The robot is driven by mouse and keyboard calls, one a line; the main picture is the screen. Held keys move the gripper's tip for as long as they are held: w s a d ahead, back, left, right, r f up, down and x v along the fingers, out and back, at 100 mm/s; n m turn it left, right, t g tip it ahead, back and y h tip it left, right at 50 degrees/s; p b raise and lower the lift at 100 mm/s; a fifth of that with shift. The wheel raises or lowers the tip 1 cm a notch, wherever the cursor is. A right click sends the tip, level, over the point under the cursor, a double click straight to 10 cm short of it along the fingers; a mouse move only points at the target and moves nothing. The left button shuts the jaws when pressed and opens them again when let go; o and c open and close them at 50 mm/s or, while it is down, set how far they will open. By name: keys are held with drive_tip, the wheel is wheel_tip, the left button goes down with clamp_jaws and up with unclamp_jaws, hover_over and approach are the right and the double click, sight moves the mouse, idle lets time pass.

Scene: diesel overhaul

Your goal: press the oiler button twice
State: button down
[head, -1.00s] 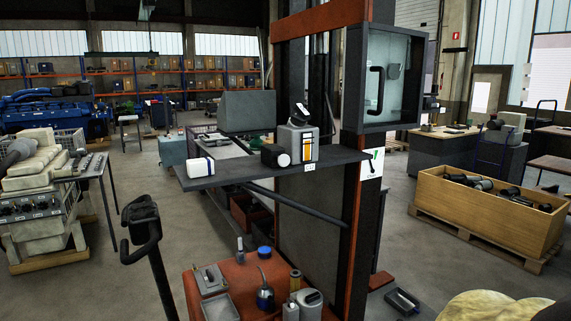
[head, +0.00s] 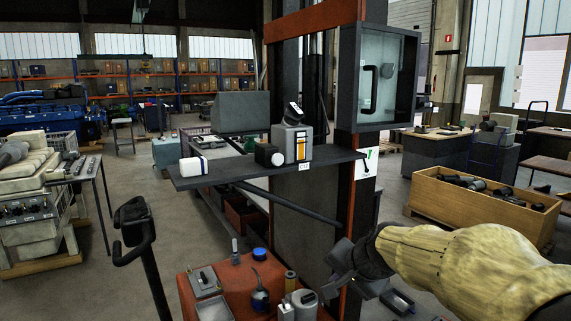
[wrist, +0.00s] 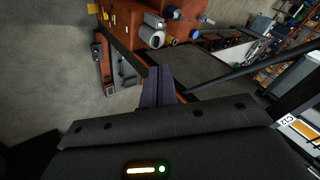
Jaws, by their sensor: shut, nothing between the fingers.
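A grey box-shaped unit (head: 283,137), with an orange-and-white striped front panel and a tilted black piece on top, stands on the dark shelf (head: 230,180) in the head view. It may be the oiler; I cannot make out a button on it. In the wrist view, an orange-and-white panel (wrist: 303,131) shows at the right edge beside a small white label. My gripper (head: 340,278) is lower right of the shelf, near the red cart's right side, apart from the unit. In the wrist view its fingers (wrist: 158,82) are together and empty.
The red cart (head: 236,278) below holds cans and trays. A red-and-black post (head: 347,190) rises beside the shelf. A wooden crate (head: 478,205) stands right.

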sight(279, 161)
drive_tip(key=w+a+r+m+t+y, duration=0.2)
drive_tip(key=r, duration=0.9)
drive_tip(key=w+a+r+m+t+y, duration=0.2)
drive_tip(key=w+r+t, duration=0.1)
drive_tip(key=r, duration=0.9)
drive_tip(key=shift+w+a+r+b, duration=0.25)
drive_tip(key=shift+w+b, duration=0.1)
drive_tip(key=shift+b, duration=0.05)
drive_tip(key=p+x, duration=0.2)
drive_tip(key=x, duration=0.2)
drive_tip(key=p+x, duration=0.1)
drive_tip(key=x, duration=0.4)
drive_tip(key=r+p+x, duration=0.1)
drive_tip(key=p+x, duration=0.1)
drive_tip(key=x, duration=0.2)
drive_tip(key=shift+w+a+p, duration=0.35)
drive_tip(key=shift+w, duration=0.1)
